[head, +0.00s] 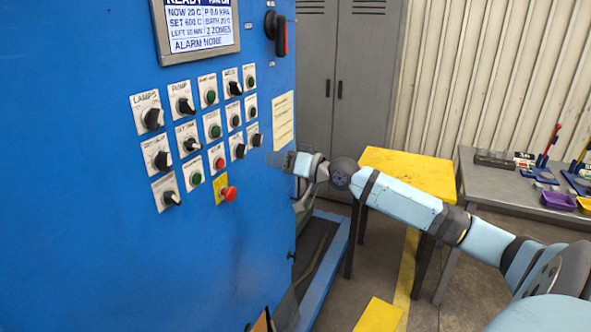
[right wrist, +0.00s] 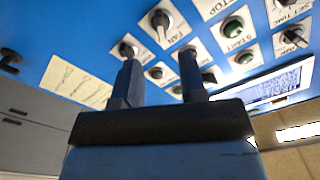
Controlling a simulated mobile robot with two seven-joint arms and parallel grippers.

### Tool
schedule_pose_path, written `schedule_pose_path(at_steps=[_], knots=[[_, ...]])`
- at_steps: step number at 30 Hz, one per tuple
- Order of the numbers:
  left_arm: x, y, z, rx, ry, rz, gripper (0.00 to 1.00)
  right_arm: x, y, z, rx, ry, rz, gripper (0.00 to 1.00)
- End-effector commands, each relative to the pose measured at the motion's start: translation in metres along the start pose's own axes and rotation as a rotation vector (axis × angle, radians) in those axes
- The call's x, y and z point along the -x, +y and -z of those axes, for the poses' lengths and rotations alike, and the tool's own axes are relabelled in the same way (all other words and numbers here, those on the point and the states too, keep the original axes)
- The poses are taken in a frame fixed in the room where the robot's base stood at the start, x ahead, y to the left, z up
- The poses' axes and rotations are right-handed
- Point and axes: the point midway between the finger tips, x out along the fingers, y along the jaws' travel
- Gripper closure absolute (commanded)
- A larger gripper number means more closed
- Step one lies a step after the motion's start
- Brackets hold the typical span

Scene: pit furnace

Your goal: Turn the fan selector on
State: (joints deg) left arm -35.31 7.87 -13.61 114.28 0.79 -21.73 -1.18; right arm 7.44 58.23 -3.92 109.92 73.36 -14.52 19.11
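The control panel (head: 100,200) is a blue cabinet face with rows of selectors and buttons on white label plates. The fan selector (head: 238,151) is a black knob in the third row, right of the red stop button (head: 219,162). In the right wrist view the fan selector (right wrist: 160,20), labelled FAN, shows beyond the fingertips; its exact setting is hard to read. My right gripper (head: 274,158) is just right of the lower right controls, pointing at the panel. In the wrist view its fingers (right wrist: 160,66) are apart with nothing between them. My left gripper is out of view.
Other knobs and buttons sit close around the fan selector, including a green start button (right wrist: 236,29). A red emergency button (head: 229,194) sticks out below. A yellow table (head: 410,170) and a grey bench (head: 490,190) stand at the right. A grey locker (head: 345,90) is behind.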

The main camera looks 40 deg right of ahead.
Motion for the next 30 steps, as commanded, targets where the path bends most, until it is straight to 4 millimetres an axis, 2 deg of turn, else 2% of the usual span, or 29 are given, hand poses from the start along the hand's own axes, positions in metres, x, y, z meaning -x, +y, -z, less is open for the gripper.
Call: schedule_pose_path(at_steps=[6,12,30], knots=[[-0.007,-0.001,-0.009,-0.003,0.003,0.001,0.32,0.03,0.002,-0.003,0.0,-0.002,-0.003,0.62],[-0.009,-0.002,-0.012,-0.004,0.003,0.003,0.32,0.044,0.001,-0.001,-0.001,-0.001,-0.002,0.62],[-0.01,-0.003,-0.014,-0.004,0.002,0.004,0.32,0.049,0.0,0.0,-0.001,0.001,0.0,0.62]])
